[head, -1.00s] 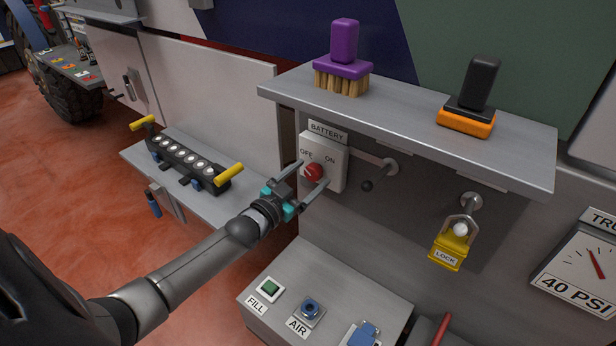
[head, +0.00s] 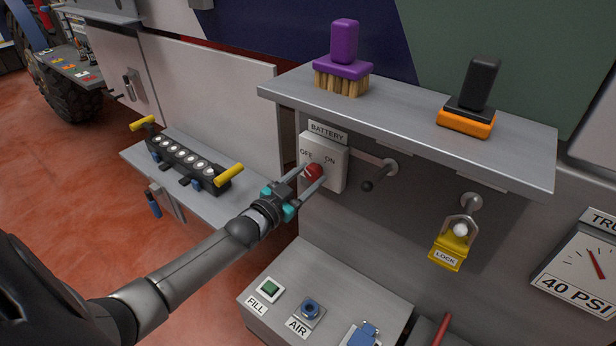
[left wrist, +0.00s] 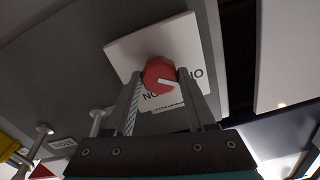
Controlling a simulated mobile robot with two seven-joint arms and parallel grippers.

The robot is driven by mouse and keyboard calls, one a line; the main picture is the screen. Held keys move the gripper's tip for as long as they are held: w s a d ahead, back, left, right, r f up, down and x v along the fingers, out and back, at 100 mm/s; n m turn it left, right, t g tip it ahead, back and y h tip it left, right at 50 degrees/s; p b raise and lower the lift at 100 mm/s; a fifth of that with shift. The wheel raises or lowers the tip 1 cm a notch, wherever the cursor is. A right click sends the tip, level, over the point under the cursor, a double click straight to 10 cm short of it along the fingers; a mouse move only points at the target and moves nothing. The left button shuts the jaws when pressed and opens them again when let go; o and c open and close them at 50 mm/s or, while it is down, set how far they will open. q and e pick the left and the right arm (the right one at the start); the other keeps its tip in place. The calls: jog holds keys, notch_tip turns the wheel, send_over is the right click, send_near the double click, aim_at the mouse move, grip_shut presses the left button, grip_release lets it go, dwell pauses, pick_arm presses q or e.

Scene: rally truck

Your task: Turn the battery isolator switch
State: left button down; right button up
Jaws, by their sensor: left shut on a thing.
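The battery isolator switch is a red round knob (head: 314,171) on a white box (head: 334,160) marked OFF and ON, below a BATTERY label (head: 327,131). My left gripper (head: 311,175) is shut on the red knob, one finger on each side. In the left wrist view the knob (left wrist: 159,75) sits between the fingertips, with a white pointer mark on its face. The lettering there appears upside down and is partly hidden by the fingers. My right gripper is not in view.
A button panel (head: 345,285) lies below.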

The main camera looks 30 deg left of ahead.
pick_arm(q)
jog(key=shift+m, duration=0.4)
jog(key=m, duration=0.2)
jog(key=shift+m+p, duration=0.35)
jog(key=shift+m, duration=0.05)
jog(key=m, duration=0.4)
jog(key=shift+m, duration=0.3)
jog(key=m, duration=0.4)
jog(key=shift+f+m+b, duration=0.1)
jog(key=shift+m+b, duration=0.2)
jog(key=shift+b, duration=0.05)
jog(key=m+b, duration=0.1)
jog(key=m, duration=0.4)
jog(key=shift+b, duration=0.3)
jog(key=shift+m, duration=0.3)
jog(key=shift+c, duration=1.2)
grip_release()
jog(key=s+a+b, duration=0.1)
jog(key=s, duration=1.4)
